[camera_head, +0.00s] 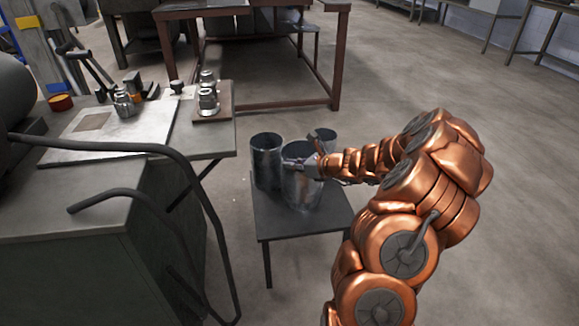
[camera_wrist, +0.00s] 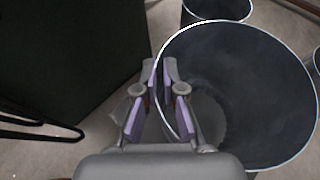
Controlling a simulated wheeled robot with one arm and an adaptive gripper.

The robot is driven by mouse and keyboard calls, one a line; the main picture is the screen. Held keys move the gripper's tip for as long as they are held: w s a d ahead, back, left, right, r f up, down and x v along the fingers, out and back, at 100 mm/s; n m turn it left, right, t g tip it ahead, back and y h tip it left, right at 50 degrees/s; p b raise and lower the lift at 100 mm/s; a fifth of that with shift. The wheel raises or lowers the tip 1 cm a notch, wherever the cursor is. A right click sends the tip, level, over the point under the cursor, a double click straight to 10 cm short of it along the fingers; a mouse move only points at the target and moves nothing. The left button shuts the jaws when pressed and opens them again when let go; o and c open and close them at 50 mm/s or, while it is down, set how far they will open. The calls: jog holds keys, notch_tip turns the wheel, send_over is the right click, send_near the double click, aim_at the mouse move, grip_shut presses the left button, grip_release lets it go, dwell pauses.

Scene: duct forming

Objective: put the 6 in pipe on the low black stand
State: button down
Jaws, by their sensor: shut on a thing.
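A grey metal pipe (camera_head: 301,188), apparently the 6 in pipe though no size mark shows, stands upright over the low black stand (camera_head: 275,226). Its lower end appears at the stand's top, but I cannot tell whether it touches. My gripper (camera_head: 304,162) is shut on its rim at the upper side. In the wrist view, my gripper (camera_wrist: 161,97) has one finger on each side of the wall of the wide, open pipe (camera_wrist: 255,95). Another dark pipe (camera_head: 267,165) stands on the stand to the left. A smaller pipe (camera_head: 327,137) shows behind, partly hidden.
A workbench (camera_head: 210,146) with a metal plate, tools and small metal parts stands at the left, close to the stand. Bent dark bars (camera_head: 150,148) reach out in front of it. A brown-framed table (camera_head: 255,104) stands behind. The floor at right is clear.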

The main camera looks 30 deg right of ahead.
aim_at(289, 155)
jog(key=w+d+f+b, duration=0.2)
jog(key=w+f, duration=0.1)
jog(key=w, duration=0.2)
jog(key=shift+d+f, duration=0.25)
jog(key=shift+f, duration=0.25)
dwell(0.3)
jog(key=c, duration=1.3)
grip_release()
jog(key=shift+o, duration=0.2)
jog(key=p+v, duration=0.2)
jog(key=v, duration=1)
jog(key=shift+p, duration=0.35)
